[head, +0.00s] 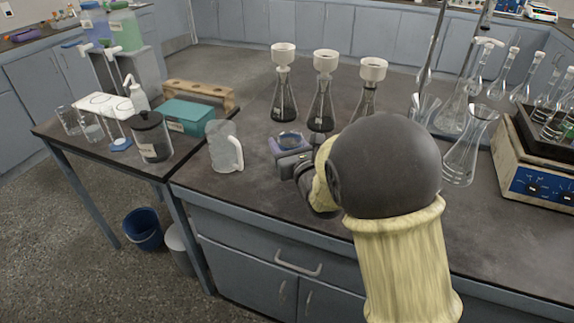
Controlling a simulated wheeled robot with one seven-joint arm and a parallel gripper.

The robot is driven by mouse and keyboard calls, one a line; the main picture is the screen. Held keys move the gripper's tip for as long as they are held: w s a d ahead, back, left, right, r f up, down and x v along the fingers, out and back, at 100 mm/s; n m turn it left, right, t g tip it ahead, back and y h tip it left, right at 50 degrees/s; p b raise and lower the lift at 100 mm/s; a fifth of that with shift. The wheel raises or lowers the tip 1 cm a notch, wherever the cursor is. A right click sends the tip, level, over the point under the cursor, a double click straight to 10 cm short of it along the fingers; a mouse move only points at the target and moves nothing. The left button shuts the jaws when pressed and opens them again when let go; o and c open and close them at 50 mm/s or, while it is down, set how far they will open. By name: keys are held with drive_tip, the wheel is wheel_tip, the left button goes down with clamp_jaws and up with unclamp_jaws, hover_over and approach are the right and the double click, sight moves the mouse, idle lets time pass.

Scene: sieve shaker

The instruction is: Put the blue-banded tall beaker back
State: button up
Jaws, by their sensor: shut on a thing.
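My gripper (288,158) is over the main bench, right of the clear jug, with its jaws partly hidden by my wrist. It is shut on a bluish, round-rimmed thing (291,139), which looks like the blue-banded tall beaker seen from above. Its lower part is hidden, so I cannot tell whether it touches the bench. On the left side table, clear beakers (71,121) stand beside a white rack (103,101).
The clear jug (224,150) stands close left of my gripper. Flasks with white funnels (283,95) stand behind it. A dark lidded jar (152,138) and a teal box (188,114) are on the side table. A large flask (462,158) and a shaker (536,182) are at right.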

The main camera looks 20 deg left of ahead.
drive_tip(key=shift+f, duration=0.65)
drive_tip(key=shift+f+b, duration=0.35)
drive_tip(key=shift+f, duration=1.5)
drive_tip(key=shift+f, duration=0.1)
drive_tip(key=o, duration=1.1)
drive_tip(key=v, duration=1.2)
